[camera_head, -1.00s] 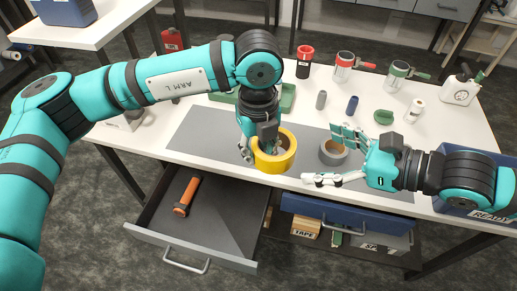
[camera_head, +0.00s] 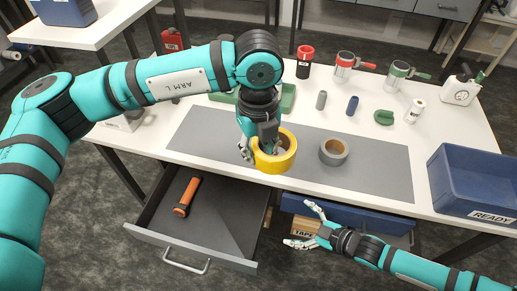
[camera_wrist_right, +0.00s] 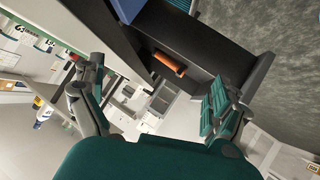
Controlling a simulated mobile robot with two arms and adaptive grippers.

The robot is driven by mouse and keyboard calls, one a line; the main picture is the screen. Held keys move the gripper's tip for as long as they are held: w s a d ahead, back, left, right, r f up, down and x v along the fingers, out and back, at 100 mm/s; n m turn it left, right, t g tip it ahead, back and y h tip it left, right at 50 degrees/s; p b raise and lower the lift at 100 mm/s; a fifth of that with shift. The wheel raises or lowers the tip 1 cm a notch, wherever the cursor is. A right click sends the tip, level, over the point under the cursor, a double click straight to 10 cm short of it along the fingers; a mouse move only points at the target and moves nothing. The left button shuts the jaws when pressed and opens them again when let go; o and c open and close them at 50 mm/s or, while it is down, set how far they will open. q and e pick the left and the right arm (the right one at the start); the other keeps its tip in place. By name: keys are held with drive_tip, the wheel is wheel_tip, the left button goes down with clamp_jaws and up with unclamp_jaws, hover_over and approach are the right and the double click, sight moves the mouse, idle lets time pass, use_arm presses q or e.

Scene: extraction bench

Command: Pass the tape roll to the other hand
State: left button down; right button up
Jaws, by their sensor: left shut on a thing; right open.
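A yellow tape roll (camera_head: 274,160) is at the front of the grey mat, held by my left gripper (camera_head: 257,155). The left gripper is shut on its left wall, with a finger inside the ring. A grey tape roll (camera_head: 333,151) lies on the mat to the right, apart from the yellow one. My right gripper (camera_head: 305,227) is open and empty, in front of the bench edge near the blue drawer. Its spread fingers also show in the right wrist view (camera_wrist_right: 155,100). No tape roll can be made out clearly in the right wrist view.
An open drawer (camera_head: 230,215) with an orange-handled tool (camera_head: 186,196) juts out at the front left. A blue READY bin (camera_head: 470,180) stands at the bench's right end. Cans, small bottles and a green tray (camera_head: 288,98) stand behind the mat (camera_head: 385,180). The mat's right part is clear.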

drive_tip(key=s+f+m, duration=0.7)
drive_tip(key=f, duration=0.2)
drive_tip(key=s+d+f+m+g+h, duration=0.1)
drive_tip(key=s+d+f+m+h, duration=0.1)
drive_tip(key=d+f+h, duration=0.45)
drive_tip(key=s+d+f+m+g+h, duration=0.15)
drive_tip(key=d+f, duration=0.25)
drive_tip(key=f, duration=0.5)
drive_tip(key=s+f+m+g, duration=0.1)
drive_tip(key=s+f, duration=0.3)
drive_tip(key=s, duration=0.7)
drive_tip(key=s+d+f+m+g+h, duration=0.1)
drive_tip(key=s+f+g, duration=0.2)
drive_tip(key=s, duration=0.8)
drive_tip(key=shift+s+d+f+h, duration=0.3)
drive_tip(key=shift+f, duration=0.25)
